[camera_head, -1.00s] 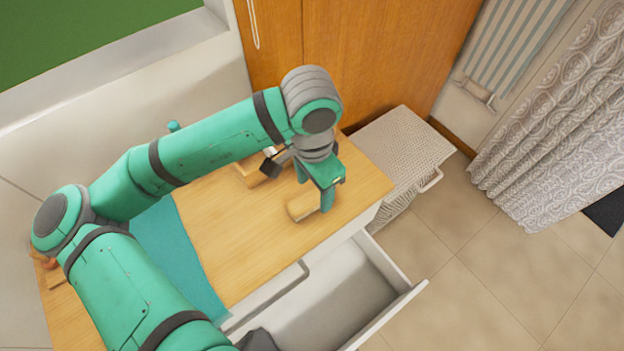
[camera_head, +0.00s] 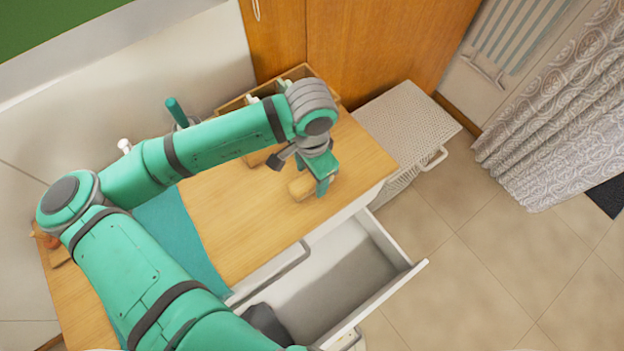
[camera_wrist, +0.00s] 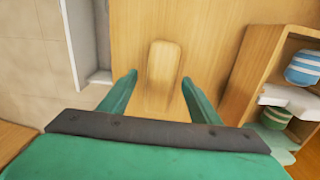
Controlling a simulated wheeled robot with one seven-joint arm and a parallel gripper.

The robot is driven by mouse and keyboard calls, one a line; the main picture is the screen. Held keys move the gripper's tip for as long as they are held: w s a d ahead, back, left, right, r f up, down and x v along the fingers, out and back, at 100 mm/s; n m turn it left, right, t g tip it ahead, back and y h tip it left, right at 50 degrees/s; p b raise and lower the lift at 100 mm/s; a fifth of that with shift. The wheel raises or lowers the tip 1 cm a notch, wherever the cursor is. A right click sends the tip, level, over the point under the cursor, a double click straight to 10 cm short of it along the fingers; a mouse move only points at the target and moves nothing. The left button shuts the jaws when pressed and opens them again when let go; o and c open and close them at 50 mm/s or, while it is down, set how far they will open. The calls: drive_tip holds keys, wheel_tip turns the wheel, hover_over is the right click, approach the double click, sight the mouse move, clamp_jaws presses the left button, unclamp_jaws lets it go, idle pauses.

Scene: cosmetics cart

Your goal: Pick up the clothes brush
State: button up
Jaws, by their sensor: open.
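The clothes brush is a pale wooden block-like piece (camera_head: 301,187) on the wooden cart top (camera_head: 250,215), near its right end. In the wrist view the brush (camera_wrist: 163,62) lies lengthwise ahead of my gripper (camera_wrist: 160,80), between the lines of its two green fingers. The fingers are spread on either side of it with gaps, and nothing is held. In the head view my gripper (camera_head: 325,186) is right at the brush and partly covers it. Bristles are not visible.
An open white drawer (camera_head: 400,285) sticks out at the front of the cart. A wooden organizer (camera_head: 302,72) stands at the back; in the wrist view its shelf holds a striped cup (camera_wrist: 304,68). A teal mat (camera_head: 175,228) lies left. A woven basket (camera_head: 408,130) stands at the right.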

drive_tip(key=shift+f, duration=0.9)
drive_tip(key=shift+w, duration=0.1)
drive_tip(key=c, duration=1.2)
